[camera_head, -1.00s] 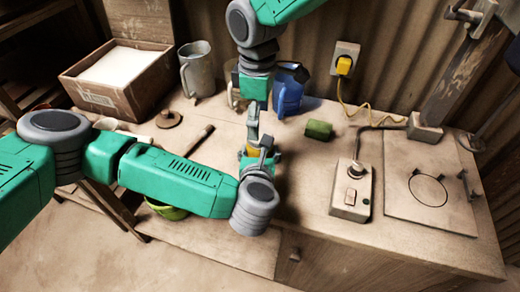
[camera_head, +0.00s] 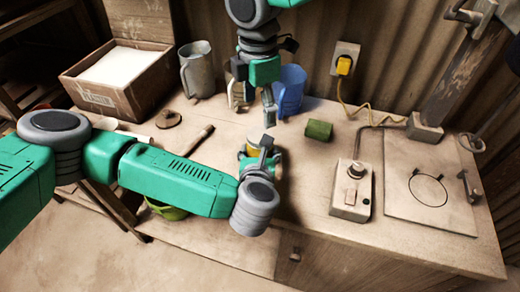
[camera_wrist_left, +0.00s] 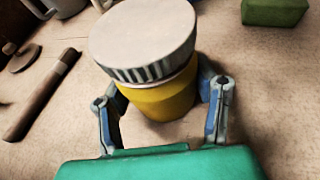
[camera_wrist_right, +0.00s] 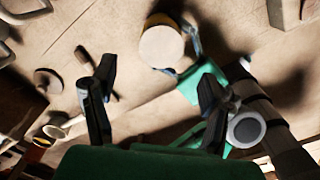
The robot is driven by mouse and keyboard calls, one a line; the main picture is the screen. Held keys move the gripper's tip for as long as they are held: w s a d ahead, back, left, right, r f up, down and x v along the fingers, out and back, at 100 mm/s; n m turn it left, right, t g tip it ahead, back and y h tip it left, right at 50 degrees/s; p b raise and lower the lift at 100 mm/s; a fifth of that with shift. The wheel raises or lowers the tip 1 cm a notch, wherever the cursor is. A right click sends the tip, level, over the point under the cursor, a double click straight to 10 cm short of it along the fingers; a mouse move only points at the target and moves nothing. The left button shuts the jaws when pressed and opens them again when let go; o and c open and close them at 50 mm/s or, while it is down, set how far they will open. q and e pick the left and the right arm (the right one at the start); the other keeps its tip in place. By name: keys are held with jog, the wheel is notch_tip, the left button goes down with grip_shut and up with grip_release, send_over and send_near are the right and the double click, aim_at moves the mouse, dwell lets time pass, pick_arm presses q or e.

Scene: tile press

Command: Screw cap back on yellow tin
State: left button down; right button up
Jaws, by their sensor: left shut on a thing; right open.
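The yellow tin (camera_wrist_left: 162,98) stands upright on the bench in the left wrist view, with a wide white ribbed cap (camera_wrist_left: 145,38) on its top. A pale collar shows under the cap's edge; how far the thread is engaged cannot be told. My left gripper (camera_head: 262,158) is shut around the tin's body, its fingers on both sides. My right gripper (camera_head: 268,108) is open and empty, above and behind the tin, apart from the cap. In the right wrist view the cap (camera_wrist_right: 161,46) lies beyond the fingers, above the middle of the gap.
A blue jug (camera_head: 290,90) and a grey mug (camera_head: 196,68) stand at the back. A green block (camera_head: 319,130) and a switch box (camera_head: 351,190) are on the right. A wooden rod (camera_head: 196,138) lies left of the tin. A box (camera_head: 112,92) stands far left.

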aim_at(259, 133)
notch_tip(259, 133, down, 7)
jog(key=shift+f, duration=0.2)
dwell(0.3)
jog(key=c, duration=1.2)
pick_arm(q)
jog(key=shift+d, duration=0.1)
pick_arm(e)
jog(key=m, duration=0.4)
jog(key=shift+m, duration=0.4)
jog(key=m, duration=0.8)
jog(key=shift+a+m, duration=0.1)
jog(key=shift+m, duration=0.3)
pick_arm(q)
jog(key=shift+s, duration=0.1)
